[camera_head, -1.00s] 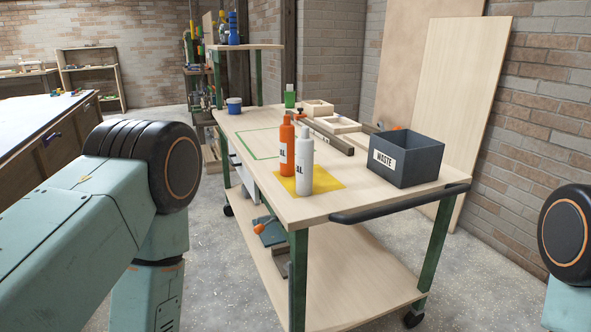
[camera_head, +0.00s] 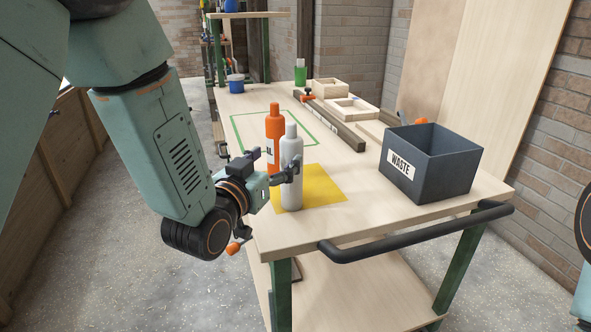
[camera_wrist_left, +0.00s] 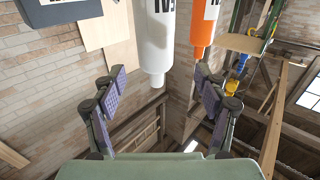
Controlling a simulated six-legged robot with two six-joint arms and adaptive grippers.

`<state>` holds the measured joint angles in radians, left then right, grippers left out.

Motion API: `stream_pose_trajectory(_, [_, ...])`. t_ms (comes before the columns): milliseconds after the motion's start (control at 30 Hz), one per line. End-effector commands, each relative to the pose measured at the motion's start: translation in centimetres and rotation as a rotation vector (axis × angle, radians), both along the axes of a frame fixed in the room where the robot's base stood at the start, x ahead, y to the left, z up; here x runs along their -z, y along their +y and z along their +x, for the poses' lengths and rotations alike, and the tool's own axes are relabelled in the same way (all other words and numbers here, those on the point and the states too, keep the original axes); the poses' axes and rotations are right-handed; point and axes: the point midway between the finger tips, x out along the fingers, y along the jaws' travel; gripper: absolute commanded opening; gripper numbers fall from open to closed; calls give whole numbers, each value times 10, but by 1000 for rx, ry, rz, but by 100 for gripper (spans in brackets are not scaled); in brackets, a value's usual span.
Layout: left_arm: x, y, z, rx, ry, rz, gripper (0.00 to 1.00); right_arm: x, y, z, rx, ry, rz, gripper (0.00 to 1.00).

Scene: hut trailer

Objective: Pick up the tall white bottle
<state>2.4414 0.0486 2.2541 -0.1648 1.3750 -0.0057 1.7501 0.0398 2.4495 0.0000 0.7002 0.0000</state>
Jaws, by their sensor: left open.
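The tall white bottle (camera_head: 291,178) stands upright at the near left of the workbench top (camera_head: 400,220), on a yellow square (camera_head: 328,186). An orange bottle (camera_head: 274,122) stands just behind it to its left. My left gripper (camera_head: 278,163) is open at the white bottle's left side, its fingers level with the upper body. In the left wrist view, which looks upside down, the white bottle (camera_wrist_left: 157,35) lies ahead between the spread fingers. Whether a finger touches it I cannot tell. My right gripper is out of view.
A dark WASTE bin (camera_head: 440,165) stands at the right of the top. Wooden boxes (camera_head: 330,88), a long bar (camera_head: 335,128), a green bottle (camera_head: 300,73) and a blue tub (camera_head: 236,84) are farther back. A black handle (camera_head: 400,240) runs along the near edge.

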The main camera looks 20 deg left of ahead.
Motion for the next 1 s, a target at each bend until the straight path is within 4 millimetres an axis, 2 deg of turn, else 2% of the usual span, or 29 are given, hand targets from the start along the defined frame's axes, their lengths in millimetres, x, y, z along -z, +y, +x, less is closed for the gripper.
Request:
stream_pose_trajectory(333, [0,-4,22,2,-8,1,73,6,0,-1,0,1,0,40])
stream_pose_trajectory(700, [3,-13,66,3,-7,0,73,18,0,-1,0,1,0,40])
stream_pose_trajectory(967, [2,-13,71,2,-6,-1,73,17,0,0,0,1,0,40])
stream_pose_trajectory(1000, [2,-13,71,2,-6,-1,70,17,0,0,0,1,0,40])
